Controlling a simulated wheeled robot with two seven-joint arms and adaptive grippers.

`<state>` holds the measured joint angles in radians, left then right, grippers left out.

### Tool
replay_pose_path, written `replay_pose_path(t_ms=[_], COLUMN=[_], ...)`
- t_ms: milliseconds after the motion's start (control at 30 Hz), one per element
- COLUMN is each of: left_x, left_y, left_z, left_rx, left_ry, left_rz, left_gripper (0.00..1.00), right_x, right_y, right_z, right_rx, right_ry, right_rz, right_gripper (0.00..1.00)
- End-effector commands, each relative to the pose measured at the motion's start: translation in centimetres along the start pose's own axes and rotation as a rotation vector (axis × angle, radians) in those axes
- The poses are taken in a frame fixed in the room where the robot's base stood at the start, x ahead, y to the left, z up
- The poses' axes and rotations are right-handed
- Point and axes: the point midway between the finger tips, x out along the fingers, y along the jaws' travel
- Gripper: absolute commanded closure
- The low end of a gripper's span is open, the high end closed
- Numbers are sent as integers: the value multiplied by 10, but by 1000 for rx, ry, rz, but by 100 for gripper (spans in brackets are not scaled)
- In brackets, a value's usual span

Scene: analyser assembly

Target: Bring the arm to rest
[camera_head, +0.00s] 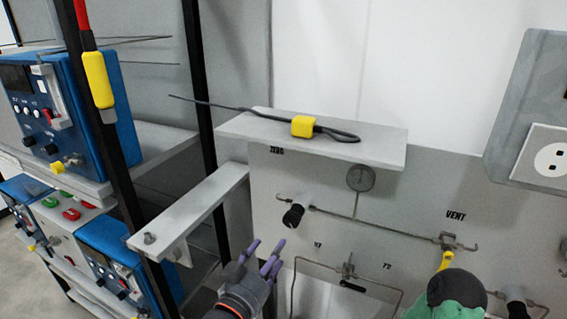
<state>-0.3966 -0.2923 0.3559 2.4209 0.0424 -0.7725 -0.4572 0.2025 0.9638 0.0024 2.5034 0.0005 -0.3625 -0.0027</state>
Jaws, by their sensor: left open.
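My left gripper (265,254) rises from the bottom edge, left of centre. It has a dark body and purple fingers, which are spread open with nothing between them. It is in front of the lower left part of the grey valve panel (400,210), below the black knob (293,215). I cannot tell from this view whether it touches the panel. My right gripper is not clearly seen.
A shelf (235,124) above the panel bears a dark cable with a yellow block (303,126). A grey bracket arm (195,208) juts out left of my gripper. Blue instruments (60,110) stand in a rack at left. A green-and-black rounded shape (455,292) is at bottom right.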

Motion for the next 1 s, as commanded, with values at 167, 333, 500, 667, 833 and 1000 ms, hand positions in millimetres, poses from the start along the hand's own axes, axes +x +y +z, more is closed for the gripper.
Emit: replay_pose_path(t_ms=[167,333,500,667,833,1000], left_x=[12,20,15,-1,-28,-65], left_y=[-4,-12,-17,-18,-14,-2], left_z=[48,124,201,270,341,405], left_rx=[-38,-111,-200,-295,-405,-523], left_ry=[-120,-306,-493,-663,-843,-1018], left_rz=[-1,-10,-25,-45,-69,-95], left_gripper=[36,36,36,36,36,36], right_x=[0,0,0,0,0,0], right_y=[0,0,0,0,0,0], right_z=[0,0,0,0,0,0], right_rx=[0,0,0,0,0,0], right_ry=[0,0,0,0,0,0], right_rz=[0,0,0,0,0,0], right_gripper=[21,21,21,21,21,21])
